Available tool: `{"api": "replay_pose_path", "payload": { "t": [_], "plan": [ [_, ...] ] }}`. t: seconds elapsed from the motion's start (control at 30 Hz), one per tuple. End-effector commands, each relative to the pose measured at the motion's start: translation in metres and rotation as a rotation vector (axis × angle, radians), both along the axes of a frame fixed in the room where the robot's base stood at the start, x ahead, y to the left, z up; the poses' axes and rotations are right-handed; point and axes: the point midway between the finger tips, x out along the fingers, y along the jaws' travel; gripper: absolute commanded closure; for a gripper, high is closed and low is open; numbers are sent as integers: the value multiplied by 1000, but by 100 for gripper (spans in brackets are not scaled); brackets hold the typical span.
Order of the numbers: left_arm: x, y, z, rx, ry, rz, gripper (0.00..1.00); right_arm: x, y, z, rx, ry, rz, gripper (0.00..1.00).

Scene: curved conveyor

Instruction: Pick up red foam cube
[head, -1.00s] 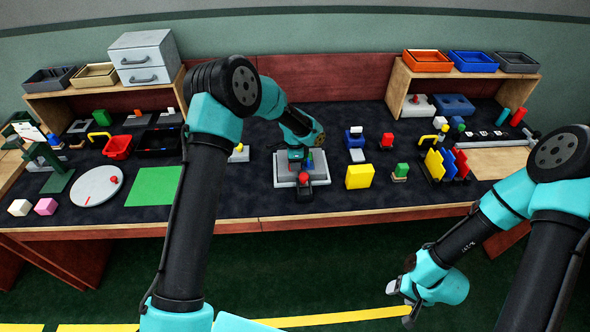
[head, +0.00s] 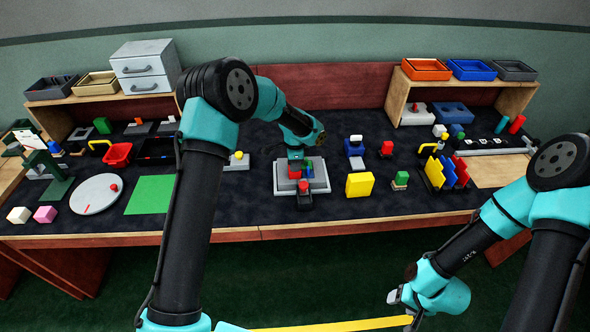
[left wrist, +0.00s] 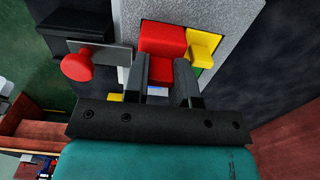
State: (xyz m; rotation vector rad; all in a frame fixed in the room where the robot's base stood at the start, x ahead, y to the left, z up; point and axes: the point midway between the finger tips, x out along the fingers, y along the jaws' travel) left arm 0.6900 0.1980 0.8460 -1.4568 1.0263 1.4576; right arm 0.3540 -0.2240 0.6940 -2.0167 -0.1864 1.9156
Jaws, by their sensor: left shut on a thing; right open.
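The red foam cube (left wrist: 163,40) shows in the left wrist view between and just beyond my left gripper's fingertips (left wrist: 165,70). My left gripper is shut on it. In the head view my left gripper (head: 296,160) is over a light grey box (head: 321,180) at the middle of the table, and the red cube (head: 294,173) shows small below it. The cube's underside is hidden. A yellow piece (left wrist: 202,45) is right beside the cube in the wrist view. My right gripper (head: 405,308) is open and empty, low in front of the table.
A red round knob on a grey plate (left wrist: 77,67) sticks out at the box's near side. A green mat (head: 150,195) lies left of my left arm.

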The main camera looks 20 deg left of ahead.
Motion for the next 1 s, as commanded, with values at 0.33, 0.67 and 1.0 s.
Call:
{"api": "replay_pose_path", "payload": {
  "t": [0.33, 0.67, 1.0],
  "plan": [
    [0, 0, 58, -1, -1, 1, 97, 0, 0, 0, 0, 0, 0, 39],
    [0, 0, 66, -1, 0, 0, 97, 0, 0, 0, 0, 0, 0, 39],
    [0, 0, 66, -1, 0, 0, 97, 0, 0, 0, 0, 0, 0, 39]
  ]
}}
